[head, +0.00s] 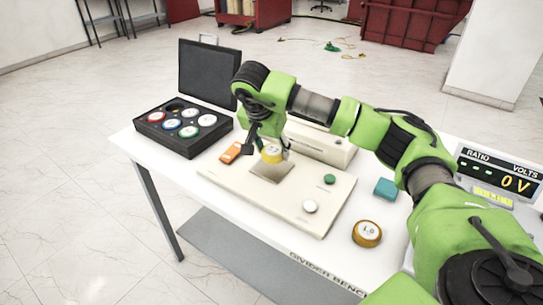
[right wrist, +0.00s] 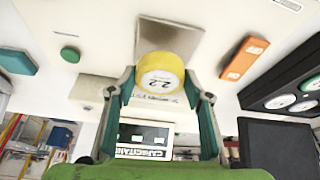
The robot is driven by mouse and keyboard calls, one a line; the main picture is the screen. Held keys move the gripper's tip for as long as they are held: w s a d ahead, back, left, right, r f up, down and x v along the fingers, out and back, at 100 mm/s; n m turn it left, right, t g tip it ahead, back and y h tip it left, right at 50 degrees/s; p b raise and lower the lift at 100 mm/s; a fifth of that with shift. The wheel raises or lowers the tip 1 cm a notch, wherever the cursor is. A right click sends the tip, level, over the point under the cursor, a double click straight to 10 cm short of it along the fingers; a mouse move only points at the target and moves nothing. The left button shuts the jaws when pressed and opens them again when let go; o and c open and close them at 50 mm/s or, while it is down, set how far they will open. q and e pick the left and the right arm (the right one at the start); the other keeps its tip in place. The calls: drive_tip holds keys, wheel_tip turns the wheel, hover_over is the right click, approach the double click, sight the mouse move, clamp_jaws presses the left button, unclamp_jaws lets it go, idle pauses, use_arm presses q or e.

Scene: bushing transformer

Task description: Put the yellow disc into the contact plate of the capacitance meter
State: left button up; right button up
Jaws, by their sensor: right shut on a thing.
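The yellow disc (head: 272,154) is in my right gripper (head: 269,147), which is shut on it. In the right wrist view the disc (right wrist: 161,75) shows a white face marked 2.2, between the two fingertips of the gripper (right wrist: 155,88). The contact plate (head: 270,173) is a grey square on the beige base of the capacitance meter (head: 322,145). The disc is at the plate's far edge in the head view and overlaps the plate (right wrist: 172,42) in the right wrist view. I cannot tell whether they touch. My left gripper is not in view.
An open black case (head: 184,152) with several coloured discs stands at the left. An orange block (head: 231,153) lies left of the plate.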

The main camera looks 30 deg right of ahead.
sight(269, 151)
drive_tip(key=shift+w+f, duration=0.2)
drive_tip(key=shift+f, duration=0.05)
drive_tip(key=x, duration=0.1)
drive_tip(key=p+x, duration=0.1)
drive_tip(key=x, duration=0.1)
drive_tip(key=shift+a+f+p, duration=0.1)
drive_tip(key=shift+a+p, duration=0.2)
drive_tip(key=shift+a, duration=0.05)
drive_tip(key=shift+f, duration=0.4)
drive_tip(key=shift+f, duration=0.15)
drive_tip(key=o, duration=1.3)
drive_tip(key=shift+o, duration=0.2)
